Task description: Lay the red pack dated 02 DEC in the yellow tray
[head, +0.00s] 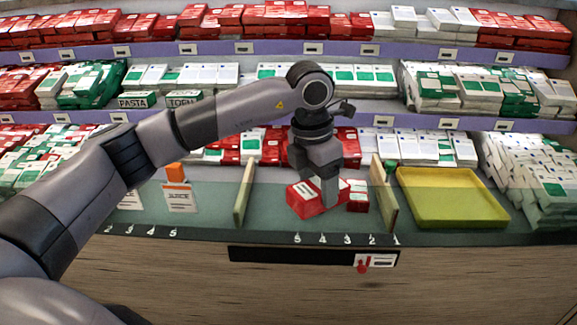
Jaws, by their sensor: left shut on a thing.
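My left gripper (329,200) points down over the counter between two upright wooden dividers. It is shut on a red pack (305,202), which shows mainly to the left of the fingers, low at the counter. Another red pack (358,197) lies just to the right of the fingers. The print on both packs is too small to read, so I cannot tell which is dated 02 DEC. The yellow tray (487,221) lies to the right, beyond the right divider, and is empty. My right gripper is out of view.
The left divider (243,190) and right divider (385,195) stand on the green counter (270,215). An orange box (176,172) and a JUICE card (179,198) are at the left. Shelves of red, white and green packs fill the back. White-green packs crowd the tray's right.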

